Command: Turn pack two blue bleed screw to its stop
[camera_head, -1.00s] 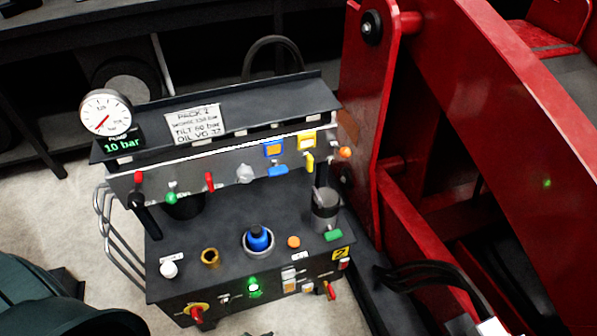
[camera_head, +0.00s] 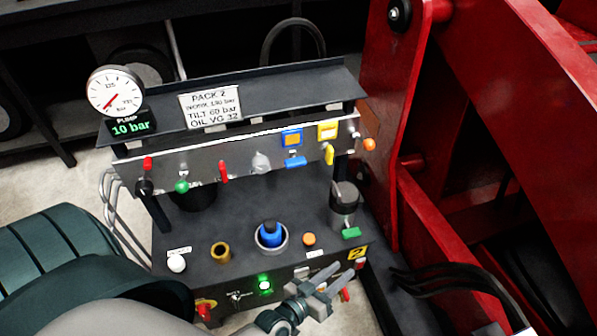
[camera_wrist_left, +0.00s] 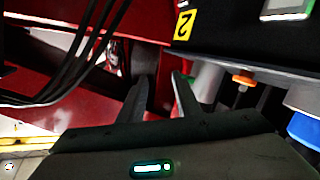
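On pack two, a blue knob (camera_head: 270,233) stands in a grey round cup on the deck. A blue lever (camera_head: 295,162) hangs below a blue square on the upright panel. I cannot tell from its shape which one is the bleed screw. A blue part (camera_wrist_left: 303,130) shows at the right edge of the left wrist view, partly cut off. My left gripper (camera_head: 335,277) is at the pack's front right edge, below and right of the blue knob and apart from it. Its fingers (camera_wrist_left: 160,92) are spread with nothing between them. My right gripper is not in view.
Pack two's deck (camera_head: 190,235) carries a white knob (camera_head: 176,263), a brass socket (camera_head: 220,252), an orange button (camera_head: 309,239) and a grey cylinder (camera_head: 344,205). A gauge (camera_head: 116,92) stands at the back left. A red frame (camera_head: 440,215) and black hoses (camera_head: 440,278) border the right side.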

